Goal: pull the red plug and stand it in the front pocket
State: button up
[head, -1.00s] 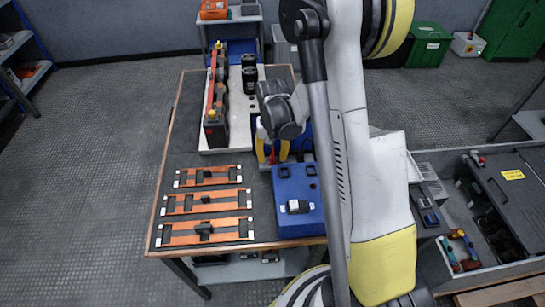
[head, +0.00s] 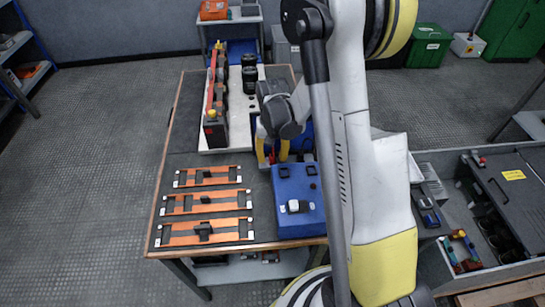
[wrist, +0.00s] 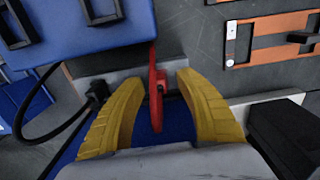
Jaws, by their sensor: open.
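My gripper (head: 272,152) points down at the back edge of the blue box (head: 290,223). In the wrist view, its yellow fingers (wrist: 158,80) are spread, one on each side of the red plug (wrist: 158,88), with gaps showing between them and it. The plug's lower part is hidden. Two dark-rimmed square openings (head: 311,170) show on the back part of the blue box's top. A white and black piece (head: 294,206) sits nearer its front. I cannot tell which of these is the front pocket.
A black plug with a cable (wrist: 97,92) is close beside the left finger in the wrist view. Orange bars (head: 205,232) lie on the table to the left. A tall black and red unit (head: 215,105) and dark cylinders (head: 249,80) stand behind on a pale plate.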

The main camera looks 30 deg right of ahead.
aim_at(272, 152)
jog(key=shift+c, duration=0.5)
grip_shut()
jog(key=shift+r, duration=0.15)
jog(key=shift+r+p, duration=1.95)
jog(key=shift+r, duration=0.95)
